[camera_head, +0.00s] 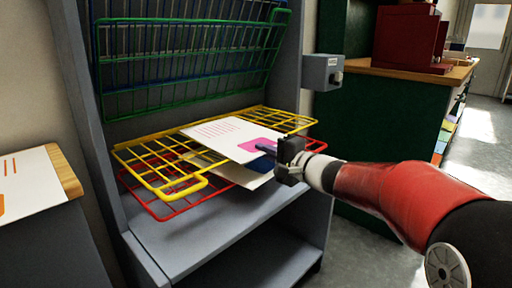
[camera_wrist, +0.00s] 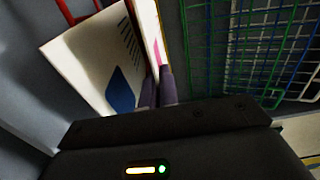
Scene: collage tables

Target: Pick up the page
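A white page with printed lines and a pink patch (camera_head: 225,132) lies over the yellow wire shelf (camera_head: 160,181) in the head view. In the wrist view this page (camera_wrist: 153,30) shows nearly edge-on. My gripper (camera_head: 268,149) is at its front right edge, one finger visible over the pink patch. In the wrist view my fingers (camera_wrist: 157,92) are close together with the page's edge running between them. A second page with a blue patch (camera_head: 247,176) lies lower, partly hidden by the first; it is large in the wrist view (camera_wrist: 95,60).
A red wire shelf (camera_head: 160,212) sits under the yellow one. Green and blue wire shelves (camera_head: 190,60) are folded up behind. The grey rack frame (camera_head: 85,130) stands close on the left. Another page (camera_head: 30,180) lies at far left. A green cabinet (camera_head: 380,130) stands at right.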

